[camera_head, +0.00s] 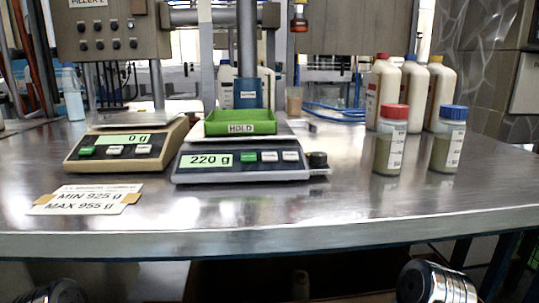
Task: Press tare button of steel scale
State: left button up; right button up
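The steel scale (240,174), grey and dark, stands on the metal table (300,212) at the middle. Its display (206,160) reads 220 g. Right of the display are a green button (248,157) and two white buttons (280,156); their small lettering is too blurred to read, so I cannot tell which is tare. A green tray (240,124) labelled HOLD sits on its platform. Neither gripper shows; only shiny rounded parts, likely of my arms, appear at the bottom left and bottom right.
A MIN 925 g / MAX 955 g card (90,198) lies in front. Red-capped (390,145) and blue-capped (447,143) jars stand right. White bottles are behind them. The front table is clear.

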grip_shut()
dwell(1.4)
